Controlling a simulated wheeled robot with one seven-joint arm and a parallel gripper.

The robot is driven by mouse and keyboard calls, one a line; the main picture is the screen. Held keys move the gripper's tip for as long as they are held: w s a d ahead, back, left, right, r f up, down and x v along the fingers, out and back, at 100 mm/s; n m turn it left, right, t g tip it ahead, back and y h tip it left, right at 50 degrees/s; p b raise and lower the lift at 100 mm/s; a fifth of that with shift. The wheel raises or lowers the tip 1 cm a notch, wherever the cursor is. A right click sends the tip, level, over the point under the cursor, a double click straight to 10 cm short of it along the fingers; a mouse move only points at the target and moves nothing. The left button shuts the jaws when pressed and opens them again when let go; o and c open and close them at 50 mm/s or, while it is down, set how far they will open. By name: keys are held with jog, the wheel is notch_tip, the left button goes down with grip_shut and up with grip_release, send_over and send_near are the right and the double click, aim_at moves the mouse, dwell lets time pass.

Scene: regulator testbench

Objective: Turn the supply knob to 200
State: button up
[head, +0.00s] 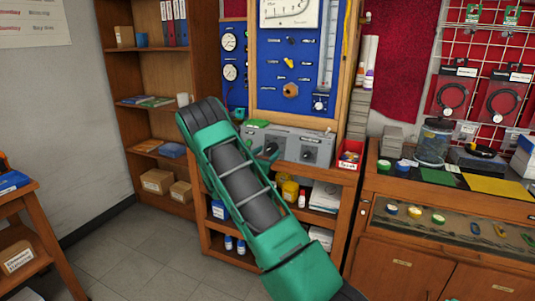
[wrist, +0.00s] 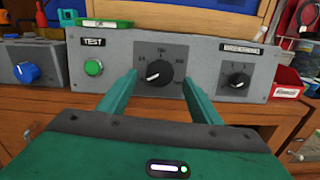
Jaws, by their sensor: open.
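A grey control panel (wrist: 205,62) faces me in the wrist view; it also shows in the head view (head: 325,143) on the wooden bench. A black knob (wrist: 159,72) with a printed scale sits mid-panel. Its white mark appears to point lower left; the small scale numbers are hard to read. My gripper (wrist: 159,78) is open, with one green finger on each side of this knob and visible gaps to it. In the head view my gripper (head: 268,153) covers part of the panel. A smaller black knob (wrist: 237,80) is at the right, under a blurred label.
A green button (wrist: 93,67) under a TEST label is left of the knob. A grey box with a blue knob (wrist: 27,72) stands further left. A red bin (wrist: 289,82) is at the right. A green item (wrist: 107,23) lies on the panel top.

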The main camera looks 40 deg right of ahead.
aim_at(273, 147)
jog(key=shift+x, duration=1.35)
jog(key=c, duration=1.1)
jog(key=shift+a, duration=0.3)
jog(key=shift+d, duration=0.1)
